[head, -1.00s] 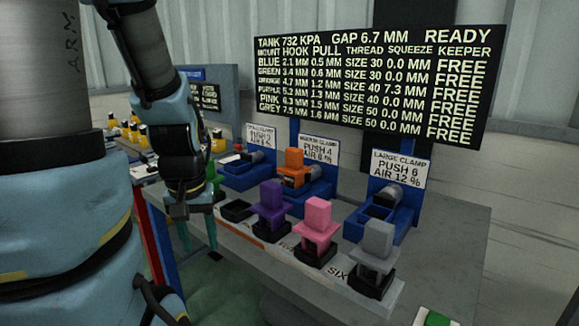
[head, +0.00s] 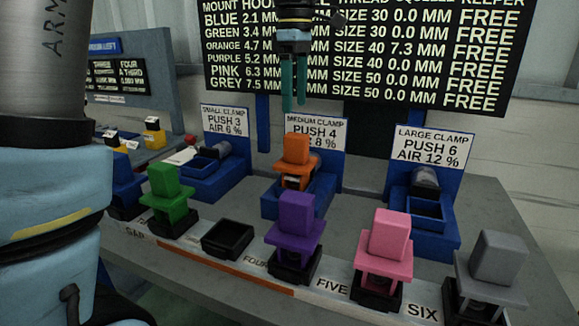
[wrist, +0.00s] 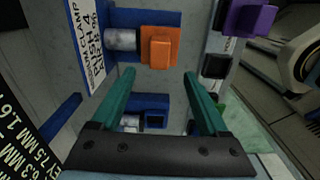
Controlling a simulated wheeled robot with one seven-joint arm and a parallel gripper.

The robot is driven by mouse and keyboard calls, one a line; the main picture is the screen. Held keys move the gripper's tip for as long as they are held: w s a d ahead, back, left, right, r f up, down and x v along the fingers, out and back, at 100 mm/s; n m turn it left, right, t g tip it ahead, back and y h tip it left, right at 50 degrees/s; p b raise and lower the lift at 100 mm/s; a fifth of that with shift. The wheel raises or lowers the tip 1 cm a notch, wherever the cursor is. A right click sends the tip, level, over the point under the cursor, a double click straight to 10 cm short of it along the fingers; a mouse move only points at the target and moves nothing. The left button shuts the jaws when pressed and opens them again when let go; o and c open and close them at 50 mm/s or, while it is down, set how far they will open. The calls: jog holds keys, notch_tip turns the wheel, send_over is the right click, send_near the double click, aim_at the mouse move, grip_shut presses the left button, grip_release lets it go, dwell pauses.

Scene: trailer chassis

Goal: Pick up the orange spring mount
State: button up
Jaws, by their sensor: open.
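The orange spring mount (head: 296,158) sits upright in the blue medium clamp (head: 279,203), in front of the "MEDIUM CLAMP PUSH 4" sign. My gripper (head: 294,105) hangs above and behind the mount, its two teal fingers pointing down, apart from the mount. In the wrist view the orange mount (wrist: 159,47) lies beyond the fingertips, next to the clamp's grey cylinder (wrist: 122,39). The wrist view shows my gripper (wrist: 158,80) open, with nothing between its fingers. The lower part of the mount is partly hidden by the purple mount in the head view.
Green (head: 168,193), purple (head: 295,222), pink (head: 387,240) and grey (head: 496,260) mounts stand along the front rack. One black rack socket (head: 227,238) is empty. The small (head: 215,176) and large (head: 425,217) clamps flank the medium one. A display board (head: 355,60) stands behind.

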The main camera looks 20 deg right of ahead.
aim_at(297, 135)
jog(key=shift+s+d+f, duration=0.1)
jog(key=shift+d+f, duration=0.05)
jog(key=shift+d, duration=0.15)
notch_tip(297, 135, down, 4)
jog(key=shift+f, duration=0.15)
jog(key=shift+a+f+p, duration=0.15)
jog(key=shift+f+p, duration=0.6)
jog(key=shift+f, duration=2.1)
grip_shut()
